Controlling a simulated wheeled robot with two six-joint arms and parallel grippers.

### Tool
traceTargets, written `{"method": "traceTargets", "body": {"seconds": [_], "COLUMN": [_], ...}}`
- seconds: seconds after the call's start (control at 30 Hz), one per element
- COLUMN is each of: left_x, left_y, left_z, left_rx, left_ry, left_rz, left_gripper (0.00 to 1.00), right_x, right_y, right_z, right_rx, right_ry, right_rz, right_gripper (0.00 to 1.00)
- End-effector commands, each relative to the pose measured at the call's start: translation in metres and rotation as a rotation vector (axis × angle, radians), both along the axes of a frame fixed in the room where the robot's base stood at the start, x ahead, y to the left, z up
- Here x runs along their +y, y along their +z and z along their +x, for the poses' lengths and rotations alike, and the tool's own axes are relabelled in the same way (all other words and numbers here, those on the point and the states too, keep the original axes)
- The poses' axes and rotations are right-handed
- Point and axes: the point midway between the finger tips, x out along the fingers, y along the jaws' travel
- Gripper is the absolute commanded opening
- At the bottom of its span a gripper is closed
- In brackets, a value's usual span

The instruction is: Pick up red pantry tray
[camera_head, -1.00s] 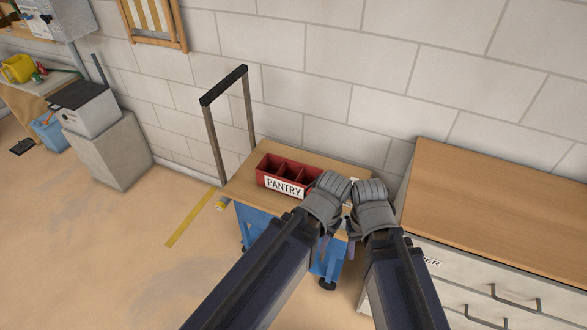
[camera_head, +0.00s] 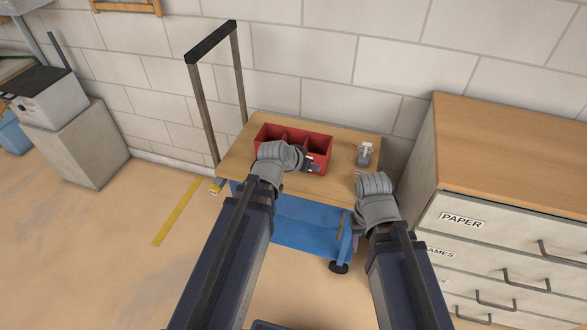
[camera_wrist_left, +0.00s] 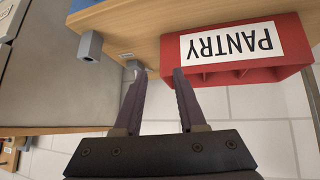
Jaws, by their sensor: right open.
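The red pantry tray (camera_head: 318,146) sits upright on the wooden top of a blue cart, its open compartments facing up. My left gripper (camera_head: 313,165) is at its front side in the head view and partly covers it. In the left wrist view the tray (camera_wrist_left: 290,72) appears upside down with its white PANTRY label, beyond the fingers. The left gripper (camera_wrist_left: 159,73) is open there, with nothing between its fingers. My right gripper (camera_head: 358,203) is open at the cart's front right, apart from the tray; its fingers are mostly hidden by the hand.
The cart top (camera_head: 240,165) has bare wood left of the tray. A small grey item (camera_head: 366,153) stands right of it. A drawer cabinet (camera_head: 480,205) stands close on the right, the cart handle (camera_head: 213,40) at left, and the block wall (camera_head: 310,50) behind.

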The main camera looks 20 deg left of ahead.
Motion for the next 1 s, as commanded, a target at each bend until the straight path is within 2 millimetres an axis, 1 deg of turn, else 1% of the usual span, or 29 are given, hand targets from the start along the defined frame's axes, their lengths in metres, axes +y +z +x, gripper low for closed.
{"method": "traceTargets", "body": {"seconds": [0.03, 0.07, 0.1, 0.2, 0.3, 0.4, 0.53, 0.67, 0.77, 0.87, 1.0], "left_x": [0.021, 0.032, 0.047, 0.081, 0.108, 0.126, 0.136, 0.136, 0.136, 0.136, 0.135], "left_y": [-0.022, -0.024, -0.025, -0.025, -0.023, -0.021, -0.018, -0.016, -0.019, -0.024, -0.033], "left_z": [0.014, 0.021, 0.030, 0.045, 0.053, 0.056, 0.058, 0.059, 0.064, 0.074, 0.095], "left_rx": [-0.071, -0.114, -0.168, -0.283, -0.364, -0.414, -0.441, -0.444, -0.443, -0.442, -0.443], "left_ry": [0.038, 0.058, 0.086, 0.151, 0.204, 0.241, 0.261, 0.263, 0.262, 0.260, 0.260], "left_rz": [-0.011, -0.017, -0.020, -0.019, -0.009, -0.002, 0.003, 0.004, 0.004, 0.003, 0.004], "left_gripper": [0.40, 0.40, 0.40, 0.40, 0.40, 0.40, 0.40, 0.40, 0.40, 0.40, 0.40], "right_x": [0.000, 0.000, 0.000, 0.000, 0.000, 0.000, 0.000, 0.000, 0.000, 0.000, -0.001], "right_y": [-0.033, -0.042, -0.052, -0.072, -0.086, -0.093, -0.095, -0.094, -0.097, -0.102, -0.111], "right_z": [0.000, 0.000, 0.000, 0.000, 0.000, 0.000, 0.000, 0.000, 0.000, 0.000, 0.000], "right_rx": [0.000, 0.000, 0.000, 0.000, 0.000, 0.000, 0.000, 0.000, 0.000, 0.000, -0.001], "right_ry": [0.000, 0.000, 0.000, 0.000, 0.000, 0.000, 0.000, 0.000, 0.001, 0.001, 0.001], "right_rz": [0.000, 0.000, 0.000, 0.000, 0.000, 0.000, 0.000, 0.000, -0.001, -0.001, -0.003], "right_gripper": [0.50, 0.50, 0.50, 0.50, 0.50, 0.50, 0.50, 0.50, 0.50, 0.50, 0.50]}}
